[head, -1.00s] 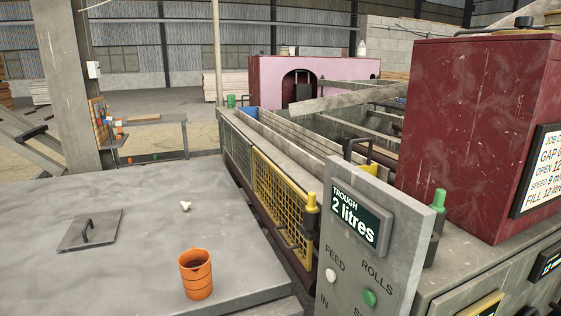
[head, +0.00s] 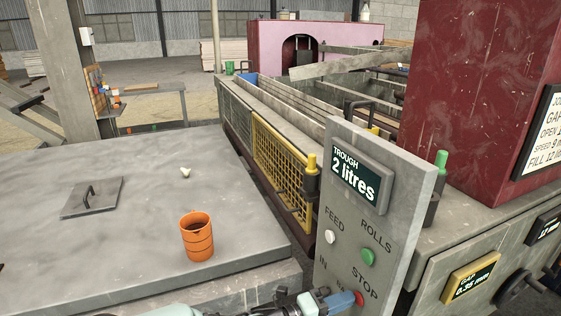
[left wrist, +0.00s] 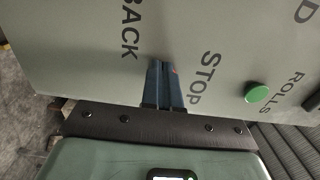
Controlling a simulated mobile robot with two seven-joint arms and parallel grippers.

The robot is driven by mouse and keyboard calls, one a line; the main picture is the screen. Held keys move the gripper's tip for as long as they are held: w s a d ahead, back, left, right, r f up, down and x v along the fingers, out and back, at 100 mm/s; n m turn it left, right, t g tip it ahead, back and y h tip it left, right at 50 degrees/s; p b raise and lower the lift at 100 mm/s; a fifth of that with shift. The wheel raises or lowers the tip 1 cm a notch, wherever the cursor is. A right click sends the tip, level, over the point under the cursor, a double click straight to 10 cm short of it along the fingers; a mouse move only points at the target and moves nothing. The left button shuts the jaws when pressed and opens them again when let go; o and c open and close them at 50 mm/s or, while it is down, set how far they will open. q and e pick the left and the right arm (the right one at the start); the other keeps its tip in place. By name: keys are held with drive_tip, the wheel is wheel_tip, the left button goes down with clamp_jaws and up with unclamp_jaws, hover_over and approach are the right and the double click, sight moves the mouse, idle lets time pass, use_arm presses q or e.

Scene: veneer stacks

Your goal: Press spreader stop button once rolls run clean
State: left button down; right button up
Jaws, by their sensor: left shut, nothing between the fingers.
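The grey control panel (head: 405,215) stands upright at the machine's near end. The red stop button (head: 359,297) sits under the word STOP near the lower edge of the head view. My left gripper (head: 343,301) is shut and empty, with its blue fingertips at the button; I cannot tell if they touch. In the left wrist view the shut fingers (left wrist: 165,85) point at the panel beside STOP and hide nearly all of the red button (left wrist: 174,71). The trough display (head: 357,179) reads 2 litres. The rolls themselves are not clearly seen. My right gripper is not in view.
The green rolls button (head: 368,257) and white feed button (head: 330,237) are above the stop button. An orange measuring bucket (head: 197,238) holding dark contents stands on the grey bench (head: 110,225), near a lid with a handle (head: 92,197). Yellow mesh guarding (head: 280,170) runs behind the panel.

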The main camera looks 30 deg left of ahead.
use_arm(q)
drive_tip(key=b+v, duration=0.2)
drive_tip(key=v, duration=1.7)
drive_tip(key=w+f+n+g+y, duration=0.2)
drive_tip(key=f+n+y, duration=0.1)
drive_tip(key=f+n, duration=0.8)
drive_tip(key=w+f+n+g+y, duration=0.15)
drive_tip(key=f+n+y, duration=0.35)
drive_tip(key=f, duration=0.9)
drive_tip(key=s+d+f+n+g, duration=0.6)
drive_tip(key=s+f+n, duration=0.1)
drive_tip(key=s+f, duration=0.35)
drive_tip(key=s+d+f+n+g, duration=0.5)
drive_tip(key=s+f+n, duration=0.2)
drive_tip(key=s+f, duration=0.4)
wheel_tip(320, 180, up, 13)
drive_tip(key=p, duration=1.3)
drive_tip(key=shift+w+g+h, duration=0.15)
drive_tip(key=shift+g+h, duration=0.15)
drive_tip(key=shift+g, duration=0.05)
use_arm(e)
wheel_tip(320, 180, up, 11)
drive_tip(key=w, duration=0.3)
